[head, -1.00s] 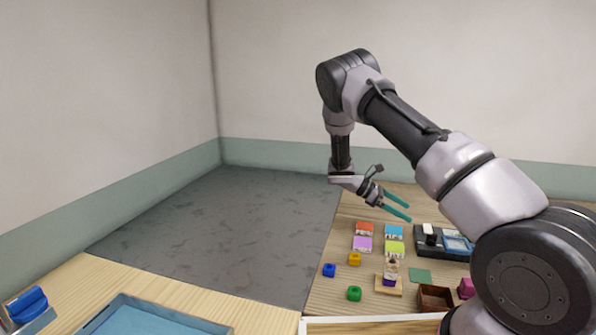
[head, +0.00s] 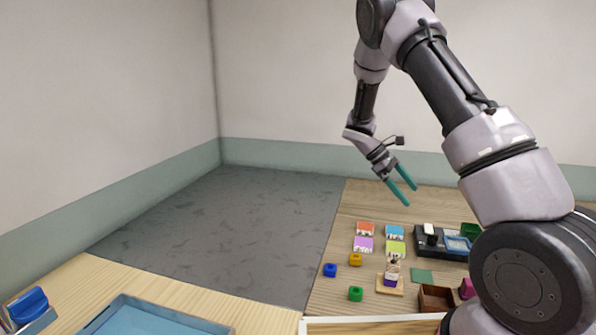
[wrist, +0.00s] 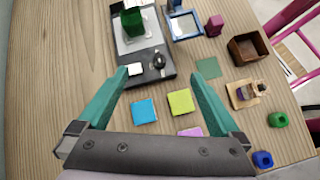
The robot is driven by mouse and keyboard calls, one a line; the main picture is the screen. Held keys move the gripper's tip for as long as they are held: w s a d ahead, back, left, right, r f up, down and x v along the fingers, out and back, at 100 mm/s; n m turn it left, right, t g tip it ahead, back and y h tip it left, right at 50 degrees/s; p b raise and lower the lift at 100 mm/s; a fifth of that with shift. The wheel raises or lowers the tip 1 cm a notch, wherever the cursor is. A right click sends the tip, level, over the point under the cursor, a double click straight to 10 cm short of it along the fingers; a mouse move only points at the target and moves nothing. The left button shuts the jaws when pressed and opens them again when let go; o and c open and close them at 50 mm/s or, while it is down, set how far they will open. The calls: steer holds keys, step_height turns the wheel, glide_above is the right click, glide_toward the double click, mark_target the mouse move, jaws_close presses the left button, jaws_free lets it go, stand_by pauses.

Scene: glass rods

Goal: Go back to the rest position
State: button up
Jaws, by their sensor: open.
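My gripper (head: 402,193) is open and empty. In the head view it hangs in the air above the far part of the wooden table (head: 375,205), its teal fingers pointing down and to the right. In the wrist view my gripper (wrist: 162,88) shows both teal fingers spread wide, with nothing between them but the table top well below. No glass rod can be made out.
Below lie several coloured tiles (head: 365,229), small blocks such as a blue one (head: 330,270), a wooden stand (head: 390,284), a brown box (head: 435,298) and a black device (head: 430,243). A blue tray (head: 150,320) sits front left. Grey floor lies left of the table.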

steer(key=s+a+r+m+t+y, duration=0.2)
steer(key=s+r+m, duration=0.3)
steer(key=s+r, duration=0.3)
steer(key=s+a+r+m+t+y, duration=0.3)
steer(key=s+r+m+t+y, duration=0.1)
steer(key=s+r, duration=0.5)
steer(key=s+a+r+m+t+y, duration=0.2)
steer(key=s+r+m+t+y, duration=0.2)
steer(key=s+r, duration=0.4)
step_height(320, 180, up, 2)
steer(key=shift+s+a+r+m+t, duration=0.15)
steer(key=shift+s+a+m+t, duration=0.25)
steer(key=shift+m, duration=0.4)
